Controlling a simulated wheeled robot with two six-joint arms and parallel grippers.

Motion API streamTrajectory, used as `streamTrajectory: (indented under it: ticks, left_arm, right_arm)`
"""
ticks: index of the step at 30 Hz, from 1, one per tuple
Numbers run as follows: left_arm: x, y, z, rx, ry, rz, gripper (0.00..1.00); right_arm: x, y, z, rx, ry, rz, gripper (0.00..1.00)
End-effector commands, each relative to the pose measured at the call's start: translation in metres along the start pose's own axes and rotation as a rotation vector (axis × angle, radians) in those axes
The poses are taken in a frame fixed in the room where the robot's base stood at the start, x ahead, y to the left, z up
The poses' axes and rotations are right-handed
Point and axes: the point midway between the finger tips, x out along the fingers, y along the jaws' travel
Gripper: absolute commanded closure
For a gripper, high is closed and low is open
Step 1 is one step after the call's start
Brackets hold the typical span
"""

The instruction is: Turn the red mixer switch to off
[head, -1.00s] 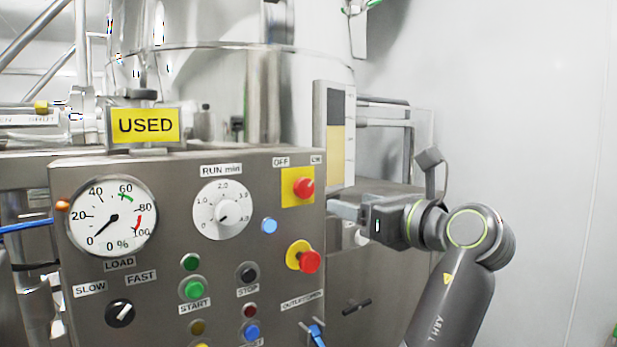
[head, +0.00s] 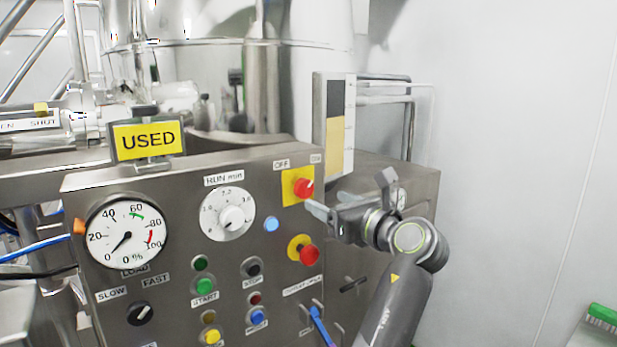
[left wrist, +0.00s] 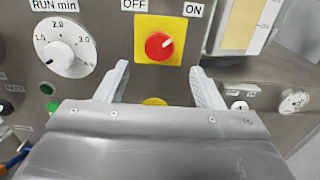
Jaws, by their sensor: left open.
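The red mixer switch (head: 303,188) is a round knob on a yellow plate (head: 290,198) at the panel's upper right. In the left wrist view the red knob (left wrist: 159,46) has its white mark pointing up and right, towards the ON label (left wrist: 193,9). The OFF label (left wrist: 134,5) is at upper left. My left gripper (head: 329,205) is open and empty, just right of and below the knob in the head view. In the left wrist view its two fingers (left wrist: 159,68) spread below the knob, left and right of it, apart from it. My right gripper is not in view.
Below the switch, a red mushroom button (head: 308,254) on a yellow base sticks out. The RUN min dial (head: 230,218) and a blue button (head: 271,224) lie to the left. A blue-handled outlet lever (head: 321,326) is lower down. Free room lies right of the panel.

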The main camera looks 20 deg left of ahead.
Motion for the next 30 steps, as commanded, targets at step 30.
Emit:
streamTrajectory:
  ticks: [30]
  left_arm:
    - [0.079, 0.001, 0.000, 0.000, -0.003, 0.003, 0.65]
  right_arm:
    - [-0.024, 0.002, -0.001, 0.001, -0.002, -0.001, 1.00]
